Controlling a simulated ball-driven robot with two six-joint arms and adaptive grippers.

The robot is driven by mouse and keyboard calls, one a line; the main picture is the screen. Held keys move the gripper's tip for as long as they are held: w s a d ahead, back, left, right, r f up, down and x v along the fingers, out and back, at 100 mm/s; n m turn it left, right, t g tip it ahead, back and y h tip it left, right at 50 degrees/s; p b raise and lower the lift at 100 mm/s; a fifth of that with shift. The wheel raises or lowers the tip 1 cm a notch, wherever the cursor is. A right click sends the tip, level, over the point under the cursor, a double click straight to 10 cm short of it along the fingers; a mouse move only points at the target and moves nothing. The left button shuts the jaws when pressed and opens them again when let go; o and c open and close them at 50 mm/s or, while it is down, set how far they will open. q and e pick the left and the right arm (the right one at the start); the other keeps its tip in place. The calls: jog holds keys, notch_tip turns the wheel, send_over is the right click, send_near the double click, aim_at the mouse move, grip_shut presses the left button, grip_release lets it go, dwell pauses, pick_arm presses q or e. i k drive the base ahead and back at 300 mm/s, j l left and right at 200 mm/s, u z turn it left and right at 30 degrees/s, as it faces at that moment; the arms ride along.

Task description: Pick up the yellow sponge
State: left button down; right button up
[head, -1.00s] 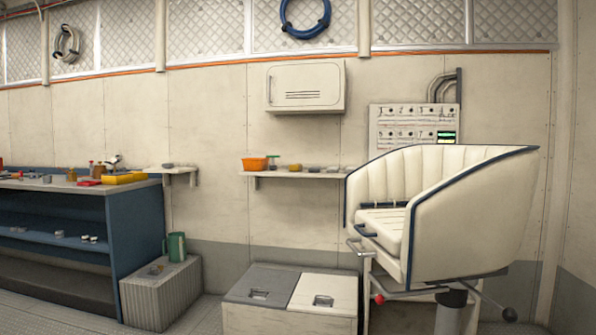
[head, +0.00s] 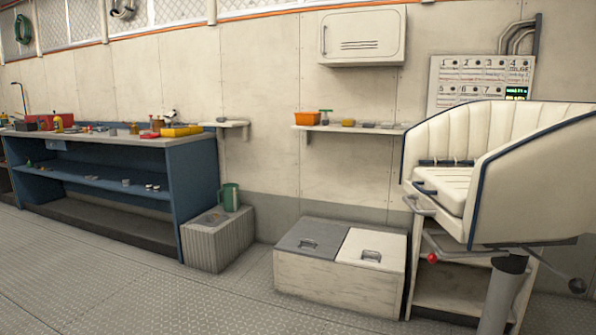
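A small yellow block (head: 348,122) sits on the wall shelf (head: 335,129), to the right of an orange bin (head: 308,118). It may be the yellow sponge, but it is too small to be sure. Other yellow things lie on the blue workbench (head: 190,150) at the left, among them a flat yellow piece (head: 176,132) near its right end. Neither of my grippers is in view.
A grey-and-white lidded box (head: 340,290) stands on the floor below the shelf. A white seat (head: 500,165) stands at right. The floor in front is clear.

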aim_at(348, 122)
jog(key=i, duration=1.95)
